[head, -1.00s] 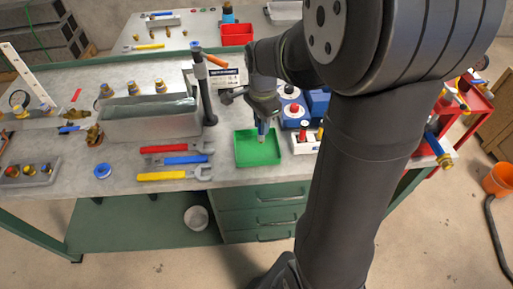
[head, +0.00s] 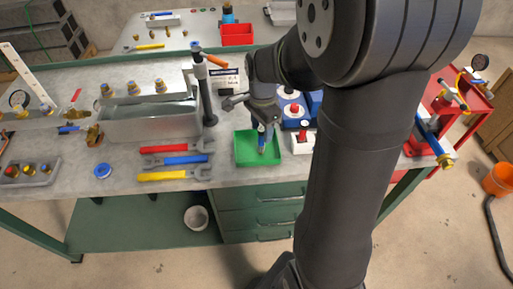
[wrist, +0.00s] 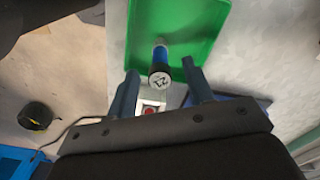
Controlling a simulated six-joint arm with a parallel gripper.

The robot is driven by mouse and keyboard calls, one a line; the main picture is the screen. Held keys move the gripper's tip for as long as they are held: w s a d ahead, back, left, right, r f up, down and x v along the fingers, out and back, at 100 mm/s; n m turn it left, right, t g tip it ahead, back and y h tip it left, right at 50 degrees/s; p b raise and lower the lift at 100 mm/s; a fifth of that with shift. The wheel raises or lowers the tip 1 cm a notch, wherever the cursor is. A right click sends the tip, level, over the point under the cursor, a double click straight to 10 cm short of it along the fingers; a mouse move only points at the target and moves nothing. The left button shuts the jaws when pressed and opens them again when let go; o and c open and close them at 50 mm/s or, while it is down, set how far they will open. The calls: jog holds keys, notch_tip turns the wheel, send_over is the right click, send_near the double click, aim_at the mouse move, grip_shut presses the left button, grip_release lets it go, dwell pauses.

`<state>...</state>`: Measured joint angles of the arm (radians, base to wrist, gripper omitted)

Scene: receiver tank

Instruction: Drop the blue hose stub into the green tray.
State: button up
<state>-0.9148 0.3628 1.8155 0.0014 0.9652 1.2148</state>
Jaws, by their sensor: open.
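The blue hose stub (head: 261,142) is at the green tray (head: 243,159), over its right half in the head view. In the wrist view the stub (wrist: 160,56) points its black end, marked 21, at the camera, with the tray (wrist: 190,20) behind it. My gripper (head: 265,123) is just above the stub. Its two fingers are spread in the wrist view, one on each side of the stub's near end, with gaps visible. I cannot tell whether the stub rests on the tray floor.
A white holder with a red button (head: 302,138) stands right of the tray. Wrenches (head: 175,160) lie to its left. A black stand (head: 206,95) and a metal tank (head: 150,120) are behind left. A blue cap (head: 103,171) lies further left on the bench.

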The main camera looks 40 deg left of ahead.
notch_tip(320, 180, up, 18)
jog(key=shift+f, duration=0.25)
jog(key=shift+f, duration=0.15)
dwell(0.4)
notch_tip(320, 180, down, 17)
jog(key=shift+f, duration=0.2)
jog(key=shift+a+r, duration=0.1)
jog(key=shift+r, duration=1.15)
jog(key=shift+f, duration=0.1)
